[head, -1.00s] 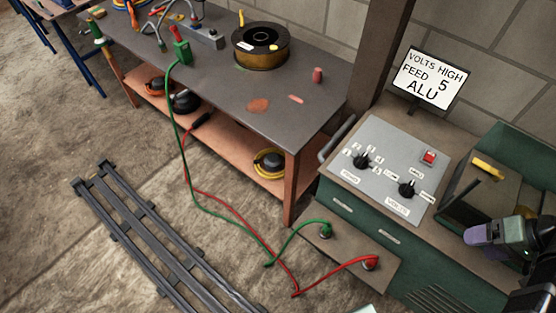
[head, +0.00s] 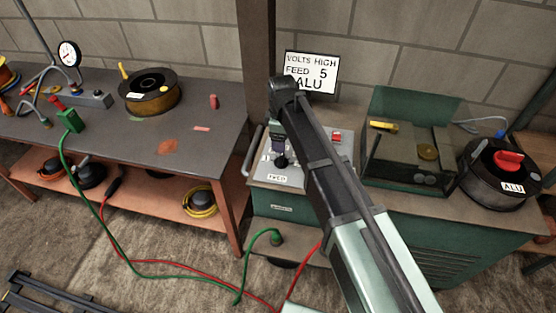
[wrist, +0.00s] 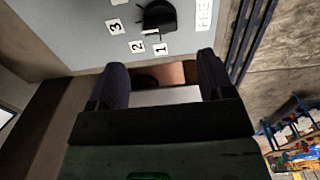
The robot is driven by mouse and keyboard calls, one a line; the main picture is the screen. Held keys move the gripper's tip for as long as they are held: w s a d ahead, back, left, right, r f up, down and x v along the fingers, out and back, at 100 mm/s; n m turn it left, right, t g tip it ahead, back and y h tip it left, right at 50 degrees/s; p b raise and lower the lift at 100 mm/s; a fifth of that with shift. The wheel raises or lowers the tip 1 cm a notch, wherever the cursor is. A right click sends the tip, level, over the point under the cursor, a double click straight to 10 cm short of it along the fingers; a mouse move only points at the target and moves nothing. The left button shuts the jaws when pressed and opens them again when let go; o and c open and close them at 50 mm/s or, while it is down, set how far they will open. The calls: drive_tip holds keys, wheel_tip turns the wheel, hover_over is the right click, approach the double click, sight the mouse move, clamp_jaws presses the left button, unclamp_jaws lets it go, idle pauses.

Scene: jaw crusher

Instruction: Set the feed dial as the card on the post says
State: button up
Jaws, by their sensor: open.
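The card (head: 325,63) on the post reads "VOLTS HIGH, FEED 5, ALU"; my arm covers its lower left corner. The black feed dial (head: 282,162) is on the grey panel (head: 259,172), above the FEED label (head: 277,177). In the wrist view the dial (wrist: 158,17) is at the top edge, partly cut off, with labels 1, 2 and 3 beside it. Its exact setting cannot be read. My gripper (wrist: 162,75) is open and empty, apart from the dial. In the head view my gripper (head: 279,146) appears at the dial. My arm hides the volts dial.
A red switch (head: 336,136) is on the panel's right side. An open green box (head: 410,150) and an ALU spool (head: 497,178) stand to the right. A handle (head: 253,150) is on the panel's left. Green (head: 190,284) and red cables hang in front.

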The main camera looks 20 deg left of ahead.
sight(281, 156)
wheel_tip(281, 156, down, 9)
drive_tip(key=b, duration=0.8)
drive_tip(key=shift+f, duration=0.1)
drive_tip(key=c, duration=0.9)
